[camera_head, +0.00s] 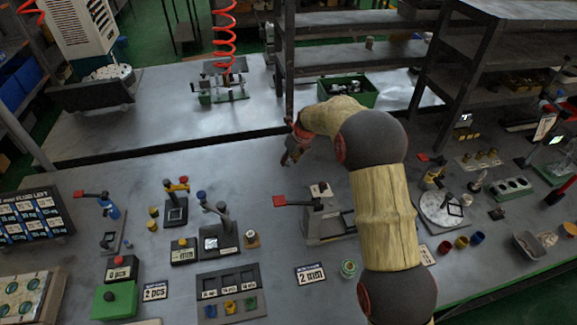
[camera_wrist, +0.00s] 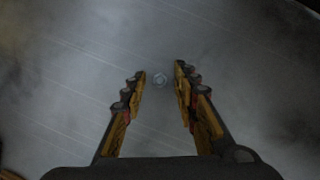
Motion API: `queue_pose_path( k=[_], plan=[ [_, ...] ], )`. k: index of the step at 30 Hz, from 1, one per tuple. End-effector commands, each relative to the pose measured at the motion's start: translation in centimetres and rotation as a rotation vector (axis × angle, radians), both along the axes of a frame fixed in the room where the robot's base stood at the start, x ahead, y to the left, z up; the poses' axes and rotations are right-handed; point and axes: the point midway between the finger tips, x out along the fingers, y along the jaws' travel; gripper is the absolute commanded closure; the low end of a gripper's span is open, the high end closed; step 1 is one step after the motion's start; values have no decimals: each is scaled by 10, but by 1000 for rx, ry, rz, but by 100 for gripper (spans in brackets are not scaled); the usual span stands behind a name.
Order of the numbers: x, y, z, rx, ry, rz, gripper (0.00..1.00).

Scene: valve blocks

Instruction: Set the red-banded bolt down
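My gripper (camera_head: 286,161) reaches down over the bare grey bench top, behind the middle row of fixtures.
A grey press with a red-tipped lever (camera_head: 325,222) stands in front of my gripper. A block with a lever (camera_head: 215,238) is to the left. A green bin (camera_head: 350,91) is behind, by the shelf posts. The bench left of my gripper is clear.

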Motion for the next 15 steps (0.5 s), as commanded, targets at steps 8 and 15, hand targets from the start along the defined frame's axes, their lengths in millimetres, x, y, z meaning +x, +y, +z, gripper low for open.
queue_pose_path(
  k=[8,15],
  plan=[
    [0,0,1,0,0,0,76],
    [0,0,1,0,0,0,89]
  ],
)
